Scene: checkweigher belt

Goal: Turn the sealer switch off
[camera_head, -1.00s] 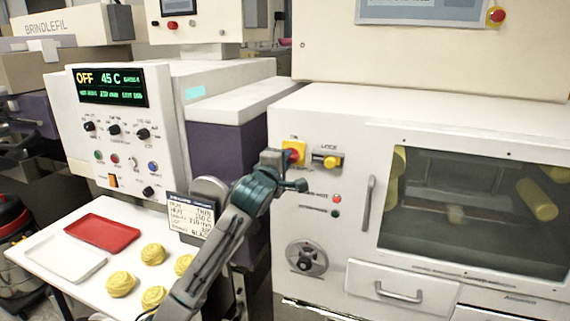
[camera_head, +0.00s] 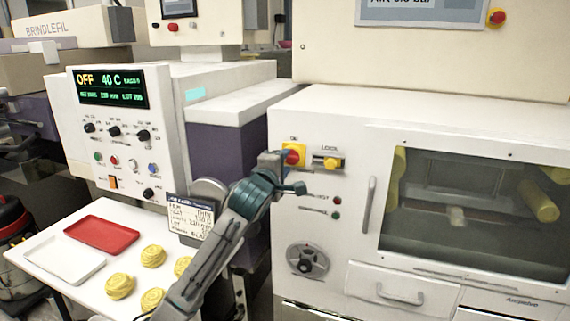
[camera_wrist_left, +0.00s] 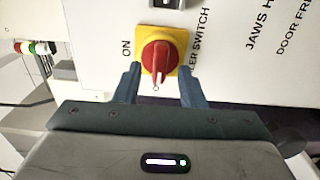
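The sealer switch is a red rotary knob (camera_head: 293,155) on a yellow plate, on the white cabinet's front. It also shows in the left wrist view (camera_wrist_left: 157,57), where its grip stands upright in the picture, at a right angle to the "ON" label at left. My left gripper (camera_head: 283,172) is at the knob. In the left wrist view its fingers (camera_wrist_left: 159,76) are open, one on each side of the knob's lower part; contact cannot be told. The display (camera_head: 110,86) on the left machine reads OFF and 40 C. My right gripper is out of view.
A yellow lock knob (camera_head: 330,163) sits right of the switch, with two small lamps (camera_head: 337,207) below. A door handle (camera_head: 369,203) stands out farther right. A label card (camera_head: 192,216) is behind my left arm. A table with a red tray (camera_head: 102,234) and yellow pieces is at left.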

